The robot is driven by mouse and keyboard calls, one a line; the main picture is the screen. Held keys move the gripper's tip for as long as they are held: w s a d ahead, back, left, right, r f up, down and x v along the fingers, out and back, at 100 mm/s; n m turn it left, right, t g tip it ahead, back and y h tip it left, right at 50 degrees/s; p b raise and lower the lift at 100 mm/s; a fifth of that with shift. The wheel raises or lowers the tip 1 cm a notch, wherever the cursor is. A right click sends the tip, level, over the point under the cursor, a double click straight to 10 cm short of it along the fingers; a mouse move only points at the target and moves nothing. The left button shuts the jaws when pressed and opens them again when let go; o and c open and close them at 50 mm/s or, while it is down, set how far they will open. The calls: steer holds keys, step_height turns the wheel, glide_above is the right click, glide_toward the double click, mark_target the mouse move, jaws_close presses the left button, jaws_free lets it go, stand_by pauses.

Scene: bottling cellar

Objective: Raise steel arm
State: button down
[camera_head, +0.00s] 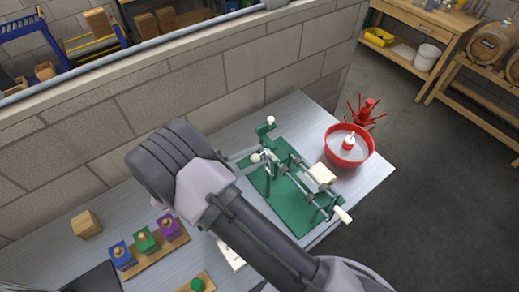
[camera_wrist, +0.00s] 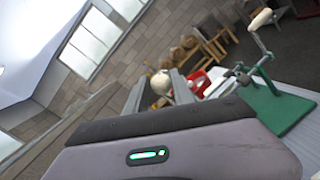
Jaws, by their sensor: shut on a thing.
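A green-based bench machine (camera_head: 284,205) with steel rods, a cream roller (camera_head: 322,173) and a white crank handle (camera_head: 342,215) stands on the grey worktop. A white ball knob (camera_head: 255,157) is at its left side. My gripper (camera_head: 250,158) reaches it from the left, beside the machine. In the wrist view, my gripper (camera_wrist: 160,90) has its two fingers on either side of the white knob (camera_wrist: 161,82) and is shut on it. The steel arm behind the knob is mostly hidden. The machine's green base (camera_wrist: 280,105) and crank handle (camera_wrist: 261,19) show at the right.
A red bowl (camera_head: 367,156) holding a red-and-white bottle (camera_head: 348,143) stands right of the machine, with a red spiked rack (camera_head: 367,110) behind. A stone wall (camera_head: 190,85) backs the worktop (camera_head: 375,185). Coloured knobbed blocks (camera_head: 145,240) and a wooden block (camera_head: 86,224) lie left.

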steer(key=shift+s+a+f+h, duration=0.1)
steer(key=shift+s+f+h, duration=0.3)
stand_by(0.3)
steer(key=c, duration=1.2)
jaws_free()
steer(key=shift+r, duration=0.1)
steer(key=shift+a, duration=0.4)
steer(key=v, duration=1.1)
steer(key=shift+s, duration=0.25)
